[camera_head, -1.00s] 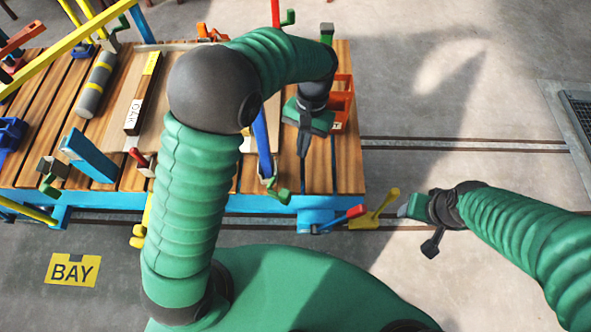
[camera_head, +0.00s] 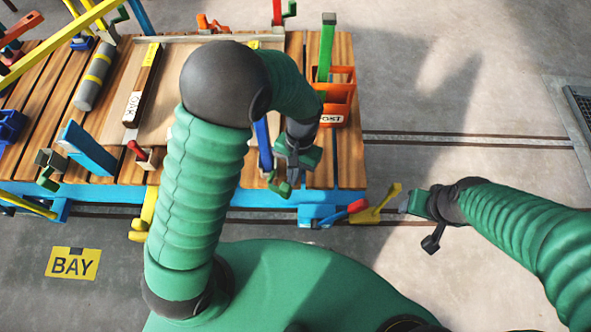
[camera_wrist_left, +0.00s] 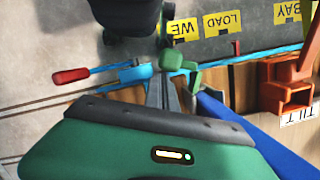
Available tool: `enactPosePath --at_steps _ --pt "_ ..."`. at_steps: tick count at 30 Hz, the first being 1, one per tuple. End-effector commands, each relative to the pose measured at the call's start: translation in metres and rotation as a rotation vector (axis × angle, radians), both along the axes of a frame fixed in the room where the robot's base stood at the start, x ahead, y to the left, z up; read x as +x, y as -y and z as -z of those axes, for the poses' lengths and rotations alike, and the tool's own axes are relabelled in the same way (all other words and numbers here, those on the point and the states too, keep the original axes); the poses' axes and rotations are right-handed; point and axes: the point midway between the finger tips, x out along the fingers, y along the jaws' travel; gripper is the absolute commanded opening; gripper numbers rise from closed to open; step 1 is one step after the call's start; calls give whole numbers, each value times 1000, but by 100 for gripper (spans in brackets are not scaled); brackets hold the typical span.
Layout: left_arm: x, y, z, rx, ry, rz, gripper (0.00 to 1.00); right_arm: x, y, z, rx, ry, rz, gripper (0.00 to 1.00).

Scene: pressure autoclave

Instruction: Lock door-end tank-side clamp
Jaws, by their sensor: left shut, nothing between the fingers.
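The pictures show a slatted wooden deck (camera_head: 320,170) with a blue edge; no autoclave, door or tank can be made out. A blue post (camera_head: 263,145) stands at the deck's near edge with a small green clamp (camera_head: 280,188) at its foot. My left gripper (camera_head: 292,178) is shut and empty, right beside this clamp. In the left wrist view its fingertips (camera_wrist_left: 163,92) point at the green clamp (camera_wrist_left: 178,64); whether they touch it I cannot tell. My right gripper (camera_head: 408,204) is off the deck at the right, near a yellow lever (camera_head: 378,207); its jaws are unclear.
An orange box (camera_head: 337,108) marked POST stands at the right with a green post (camera_head: 326,50). A red-handled blue lever (camera_head: 345,212) sticks out below the near edge. A grey cylinder (camera_head: 96,75) and a dark labelled bar (camera_head: 141,88) lie at the left. Floor at the right is open.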

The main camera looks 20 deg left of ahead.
Motion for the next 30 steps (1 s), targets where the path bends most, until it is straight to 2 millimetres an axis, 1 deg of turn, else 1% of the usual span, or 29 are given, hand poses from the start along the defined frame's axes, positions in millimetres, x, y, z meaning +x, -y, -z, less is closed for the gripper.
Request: enactPosePath --at_steps 7,22,30 --pt "0 0 -1 0 0 6 0 0 0 -1 0 0 0 54" --pt "-3 -1 -1 0 -1 90 0 0 0 -9 0 0 0 54" --pt "-6 -2 -3 1 -2 185 0 0 0 -20 0 0 0 54"
